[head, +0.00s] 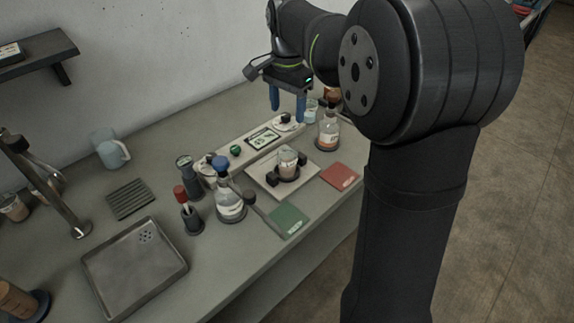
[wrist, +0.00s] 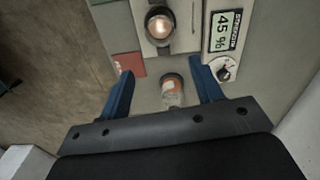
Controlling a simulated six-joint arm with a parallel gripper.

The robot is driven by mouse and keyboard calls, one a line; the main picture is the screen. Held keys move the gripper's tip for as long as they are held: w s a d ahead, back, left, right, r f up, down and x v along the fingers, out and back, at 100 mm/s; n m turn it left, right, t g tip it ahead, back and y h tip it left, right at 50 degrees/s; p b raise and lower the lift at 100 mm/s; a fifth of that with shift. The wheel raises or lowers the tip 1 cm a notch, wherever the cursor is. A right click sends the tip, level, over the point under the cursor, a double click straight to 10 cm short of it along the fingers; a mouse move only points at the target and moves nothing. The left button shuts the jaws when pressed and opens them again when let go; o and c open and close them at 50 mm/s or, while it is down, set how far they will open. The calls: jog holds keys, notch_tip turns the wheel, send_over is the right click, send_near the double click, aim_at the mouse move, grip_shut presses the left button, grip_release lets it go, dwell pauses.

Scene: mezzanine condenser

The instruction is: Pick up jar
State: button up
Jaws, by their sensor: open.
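A small glass jar (head: 288,162) with a pale label stands upright between dark holders on a white square device (head: 259,181). From above, a round vessel (wrist: 159,25) on this device shows at the top of the wrist view. My gripper (head: 288,106) is open, its blue fingers pointing down beyond the device, near the wall. In the wrist view my gripper (wrist: 161,70) has a clear container with an orange label (wrist: 171,88) between the lines of its fingers, apart from both. I cannot tell whether that is a jar or the flask.
A flask with an orange label (head: 328,129) stands right of the device. A red mat (head: 339,176) and a green mat (head: 287,219) lie in front. A blue-stoppered flask (head: 229,205), dark stands and a grey tray (head: 135,268) are to the left. A display (head: 263,138) lies behind.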

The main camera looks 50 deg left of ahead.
jog(key=n, duration=1.2)
send_near(287, 159)
jog(key=f, duration=0.2)
jog(key=s+d+f, duration=0.1)
jog(key=f, duration=0.2)
jog(key=s+d+f, duration=0.1)
jog(key=f, duration=0.1)
jog(key=shift+f, duration=0.25)
jog(key=c, duration=0.8)
